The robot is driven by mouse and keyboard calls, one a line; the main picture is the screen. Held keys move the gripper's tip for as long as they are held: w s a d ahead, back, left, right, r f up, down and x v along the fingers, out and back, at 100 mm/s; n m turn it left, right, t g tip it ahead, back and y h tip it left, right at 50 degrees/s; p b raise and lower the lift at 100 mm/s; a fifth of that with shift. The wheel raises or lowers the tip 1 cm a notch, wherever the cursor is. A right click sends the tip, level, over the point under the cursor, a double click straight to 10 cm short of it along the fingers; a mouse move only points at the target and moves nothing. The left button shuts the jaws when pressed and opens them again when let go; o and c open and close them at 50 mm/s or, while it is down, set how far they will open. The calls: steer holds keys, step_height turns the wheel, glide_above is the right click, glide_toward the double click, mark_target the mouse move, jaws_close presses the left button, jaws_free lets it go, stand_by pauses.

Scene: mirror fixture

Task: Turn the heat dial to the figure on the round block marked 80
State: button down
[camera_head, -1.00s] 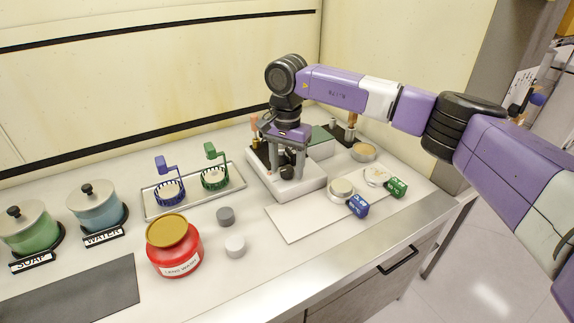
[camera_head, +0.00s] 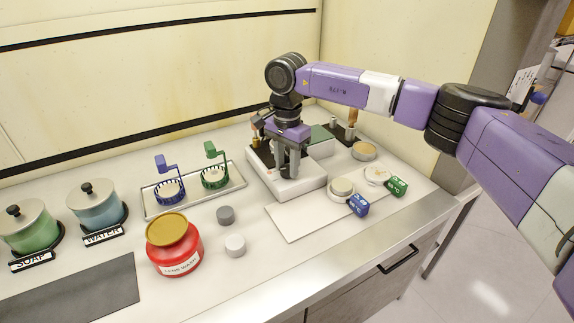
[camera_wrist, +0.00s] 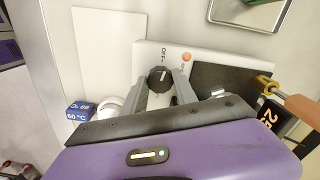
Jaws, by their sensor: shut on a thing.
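The black heat dial (camera_wrist: 158,76) sits on the white front of the hot plate (camera_wrist: 205,58), below the lettering OFF in the wrist view. My gripper (camera_wrist: 161,85) is shut on the dial, one finger on each side. In the head view my gripper (camera_head: 289,160) points down at the front of the hot plate (camera_head: 300,183), and its fingers hide the dial. A round block (camera_head: 341,186) stands by a blue tag (camera_head: 358,205) that appears to read 60 °C in the wrist view (camera_wrist: 80,112). A second round block (camera_head: 376,175) is by a green tag (camera_head: 398,187), too small to read surely.
A red lens wash jar (camera_head: 175,250), a grey disc (camera_head: 225,215) and a white disc (camera_head: 235,245) stand left of the hot plate. A tray with two baskets (camera_head: 150,213) is behind them. The white mat (camera_head: 300,228) has bare room in front.

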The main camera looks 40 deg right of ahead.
steer(key=m, duration=0.4)
steer(key=shift+d+m, duration=0.1)
steer(key=shift+m, duration=0.2)
steer(key=m, duration=0.3)
steer(key=shift+m, duration=0.3)
steer(key=m, duration=1.2)
steer(key=shift+m, duration=0.3)
steer(key=m, duration=0.4)
steer(key=shift+m+p, duration=0.3)
steer(key=m, duration=0.4)
steer(key=shift+m, duration=1.8)
